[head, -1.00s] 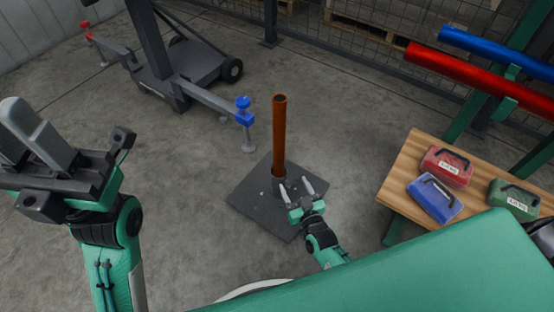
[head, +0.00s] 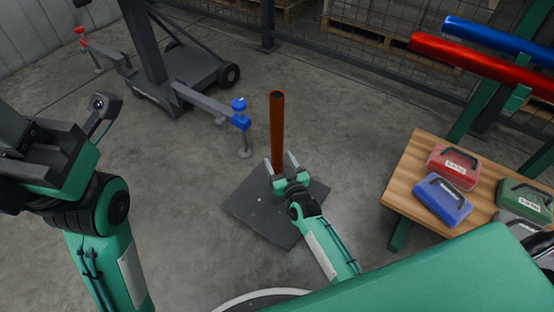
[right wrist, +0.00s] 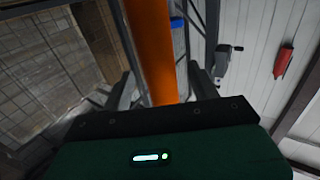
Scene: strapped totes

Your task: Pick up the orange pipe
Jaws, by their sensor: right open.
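The orange pipe (head: 277,125) stands upright on a dark square base plate (head: 250,212) in the middle of the head view. My right gripper (head: 280,164) is open at the lower part of the pipe, with one finger to each side of it. In the right wrist view the pipe (right wrist: 150,50) runs up between the open fingers, and a gap shows on each side. The pipe's foot is hidden behind the gripper. My left gripper (head: 45,150) is at the left edge of the head view, away from the pipe; its fingertips are not clearly seen.
A wooden table (head: 405,185) at right holds several cases, among them a red case (head: 452,167) and a blue case (head: 440,200). A rack with a red pipe (head: 480,65) and a blue pipe (head: 495,42) stands behind. A wheeled stand with a blue clamp (head: 240,113) is left of the pipe.

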